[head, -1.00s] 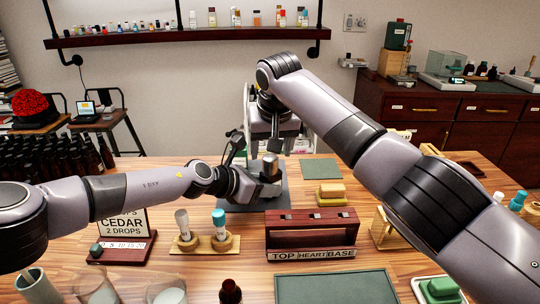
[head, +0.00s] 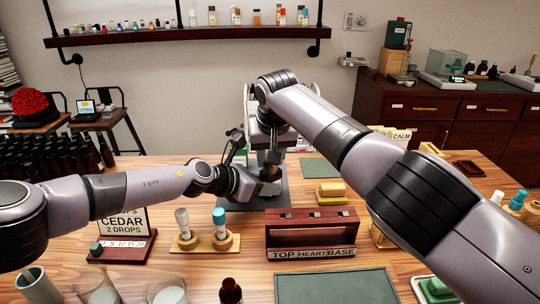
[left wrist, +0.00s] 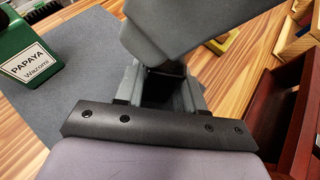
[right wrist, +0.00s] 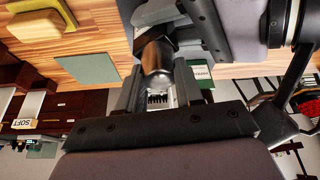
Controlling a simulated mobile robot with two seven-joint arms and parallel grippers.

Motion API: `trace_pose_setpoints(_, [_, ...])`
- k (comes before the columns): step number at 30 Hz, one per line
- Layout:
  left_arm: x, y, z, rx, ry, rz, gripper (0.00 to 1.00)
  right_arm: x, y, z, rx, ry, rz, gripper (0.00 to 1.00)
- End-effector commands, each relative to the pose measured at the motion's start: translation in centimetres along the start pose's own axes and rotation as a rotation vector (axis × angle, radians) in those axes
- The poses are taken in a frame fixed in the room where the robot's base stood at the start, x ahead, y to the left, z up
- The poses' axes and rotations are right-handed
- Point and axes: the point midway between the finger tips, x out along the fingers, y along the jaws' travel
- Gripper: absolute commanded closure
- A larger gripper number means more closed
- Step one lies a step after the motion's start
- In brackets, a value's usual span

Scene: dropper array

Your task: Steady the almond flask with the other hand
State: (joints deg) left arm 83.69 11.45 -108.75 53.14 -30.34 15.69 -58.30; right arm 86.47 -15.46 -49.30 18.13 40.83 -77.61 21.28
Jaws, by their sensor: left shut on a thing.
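A flask of dark brown glass with a shiny surface (right wrist: 157,58) shows between and just beyond the right fingers in the right wrist view. No label on it can be read, so I cannot tell that it is the almond one. My left gripper (head: 262,178) is shut on it, low over the grey mat (head: 240,203). My right gripper (right wrist: 158,92) has come down from above, its fingers spread on either side of the flask. Contact there cannot be made out. In the left wrist view the right gripper covers the held thing.
A dark red rack (head: 312,232) labelled TOP, HEART, BASE stands right of the grippers. Two droppers (head: 219,222) stand in a wooden holder in front. A green mat (head: 335,288) at front is bare.

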Motion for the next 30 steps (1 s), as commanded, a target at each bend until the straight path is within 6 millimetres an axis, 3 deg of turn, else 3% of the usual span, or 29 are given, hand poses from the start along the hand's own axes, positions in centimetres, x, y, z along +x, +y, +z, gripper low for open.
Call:
trace_pose_setpoints(3, [0.0,0.0,0.0,0.001,0.000,0.001,1.00,0.0,-0.1,0.0,0.000,0.000,-0.002,0.93])
trace_pose_setpoints(4, [0.0,0.0,0.0,0.001,0.000,0.001,1.00,0.0,-0.1,0.0,0.000,0.000,-0.002,0.75])
trace_pose_setpoints(6, [0.0,0.0,0.0,0.001,0.000,0.000,1.00,0.0,-0.1,0.0,0.000,0.000,-0.002,0.97])
trace_pose_setpoints(7, [0.0,0.0,0.0,0.001,0.000,0.000,1.00,0.0,-0.1,0.0,0.000,0.000,-0.002,1.00])
trace_pose_setpoints(30, [0.0,0.0,0.0,0.000,0.000,0.000,1.00,-1.1,0.0,-0.5,0.001,0.000,-0.001,1.00])
